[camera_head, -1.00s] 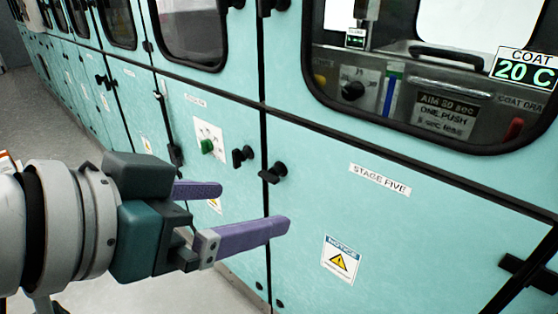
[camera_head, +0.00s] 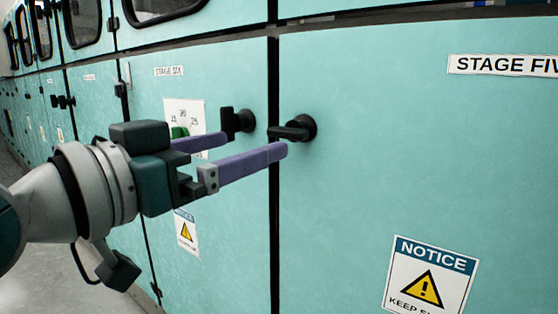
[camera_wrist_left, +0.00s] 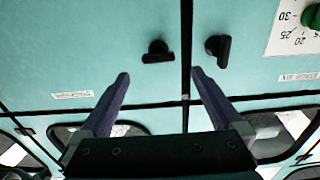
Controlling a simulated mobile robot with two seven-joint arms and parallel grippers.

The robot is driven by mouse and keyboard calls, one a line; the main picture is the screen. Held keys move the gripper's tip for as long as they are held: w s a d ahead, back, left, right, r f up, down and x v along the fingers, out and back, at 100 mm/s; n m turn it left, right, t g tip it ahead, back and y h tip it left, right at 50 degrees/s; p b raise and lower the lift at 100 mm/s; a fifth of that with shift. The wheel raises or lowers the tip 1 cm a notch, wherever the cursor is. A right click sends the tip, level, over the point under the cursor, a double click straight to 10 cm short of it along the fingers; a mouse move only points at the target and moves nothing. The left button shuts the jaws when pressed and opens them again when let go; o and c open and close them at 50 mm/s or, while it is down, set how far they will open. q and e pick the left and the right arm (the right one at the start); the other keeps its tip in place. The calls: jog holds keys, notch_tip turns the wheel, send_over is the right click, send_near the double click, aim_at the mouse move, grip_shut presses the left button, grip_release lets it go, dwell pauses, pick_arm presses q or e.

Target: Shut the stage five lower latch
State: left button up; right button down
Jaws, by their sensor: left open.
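The stage five lower latch (camera_head: 297,128) is a black handle on a round base, at the left edge of the teal stage five panel (camera_head: 370,170). Its handle lies level, pointing left toward the seam. In the wrist view, which looks upside down, this latch (camera_wrist_left: 157,52) lies beyond the fingertips, roughly between them. My left gripper (camera_head: 252,146) is open, its purple fingers pointing at the panel near the latch, with nothing between them. I cannot tell whether a finger touches anything. My right gripper is out of view.
The stage six latch (camera_head: 238,121), its handle upright, sits just left of the seam, close behind the fingers. A dial plate with a green knob (camera_head: 180,132) is partly hidden by my gripper. A notice sticker (camera_head: 430,275) is lower right. Grey floor (camera_head: 45,280) lies lower left.

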aim_at(282, 134)
pick_arm(q)
jog(key=b+x, duration=0.2)
jog(key=x, duration=0.7)
jog(key=shift+w+d+b, duration=0.2)
jog(key=shift+d+b, duration=0.1)
jog(key=shift+b, duration=0.05)
jog(key=shift+c, duration=0.2)
jog(key=c, duration=1.3)
